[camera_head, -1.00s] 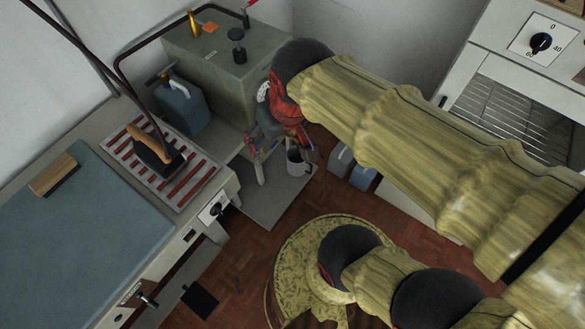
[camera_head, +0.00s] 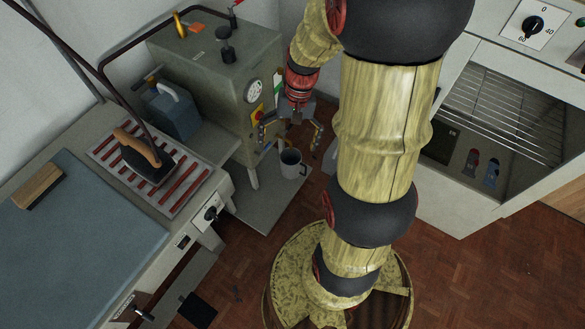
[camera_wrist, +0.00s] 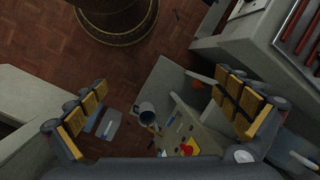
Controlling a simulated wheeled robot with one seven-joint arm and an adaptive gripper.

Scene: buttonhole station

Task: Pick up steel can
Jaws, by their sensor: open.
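The steel can (camera_head: 292,163) stands upright on a low grey shelf beside the grey machine, with a handle at its side. In the wrist view the can (camera_wrist: 146,110) lies below and between the fingers, its open mouth facing me. My gripper (camera_head: 287,133) is open and empty, above the can and apart from it. In the wrist view my gripper (camera_wrist: 160,108) shows its two yellow-padded fingers spread wide.
The grey boiler-like machine (camera_head: 213,66) with a gauge and a yellow-red switch stands close left of my gripper. An iron (camera_head: 143,157) rests on a striped plate at left. A drying cabinet (camera_head: 500,120) with a wire rack stands at right. Parquet floor is open ahead.

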